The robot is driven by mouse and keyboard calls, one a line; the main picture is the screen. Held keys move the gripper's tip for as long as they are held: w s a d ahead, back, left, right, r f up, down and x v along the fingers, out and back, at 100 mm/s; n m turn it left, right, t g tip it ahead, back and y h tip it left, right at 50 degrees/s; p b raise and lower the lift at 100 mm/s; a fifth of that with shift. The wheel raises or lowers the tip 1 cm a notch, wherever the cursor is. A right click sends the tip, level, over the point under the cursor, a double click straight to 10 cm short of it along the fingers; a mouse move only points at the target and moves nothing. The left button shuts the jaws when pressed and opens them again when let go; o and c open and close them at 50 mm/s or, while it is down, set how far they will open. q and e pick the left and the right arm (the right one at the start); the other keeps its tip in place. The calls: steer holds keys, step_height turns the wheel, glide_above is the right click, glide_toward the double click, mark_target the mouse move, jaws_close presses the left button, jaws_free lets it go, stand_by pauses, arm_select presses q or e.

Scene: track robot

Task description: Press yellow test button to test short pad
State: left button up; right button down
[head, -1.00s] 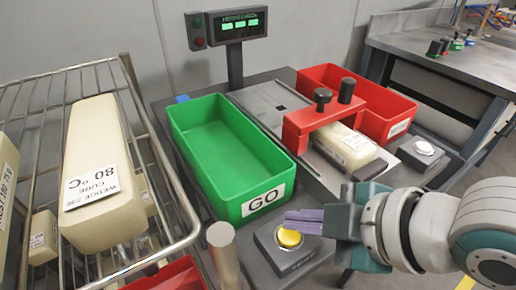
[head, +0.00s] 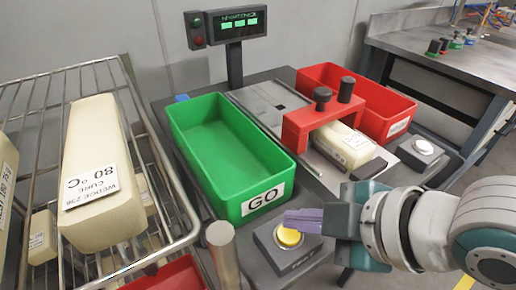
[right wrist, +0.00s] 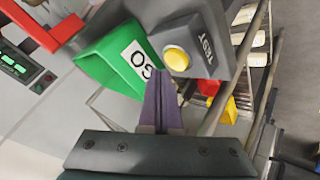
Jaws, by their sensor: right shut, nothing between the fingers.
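The yellow test button (head: 289,237) sits on a dark grey box at the front of the bench, right of the green bin's front. In the right wrist view the yellow button (right wrist: 177,59) shows beside the word TEST. My right gripper (head: 287,220) is shut and empty, its purple fingertips over the far edge of the button in the head view. In the right wrist view the fingertips (right wrist: 160,74) appear just beside the button; contact cannot be told. The short pad (head: 345,144) is a cream block under the red clamp (head: 322,119). My left gripper is not in view.
A green GO bin (head: 180,150) stands left of the clamp. A red bin (head: 399,126) is behind it. A white round button (head: 424,147) is at the right. A wire rack (head: 170,178) with cream blocks stands left. A display (head: 237,24) shows green lights.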

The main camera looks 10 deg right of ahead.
mark_target(297, 237)
steer(key=shift+f, duration=0.15)
steer(key=shift+f, duration=0.3)
steer(key=shift+f+b, duration=0.4)
steer(key=shift+f, duration=0.05)
stand_by(0.7)
stand_by(0.3)
steer(key=shift+r+p, duration=0.9)
steer(key=shift+p, duration=0.2)
step_height(297, 237, up, 5)
steer(key=p, duration=0.5)
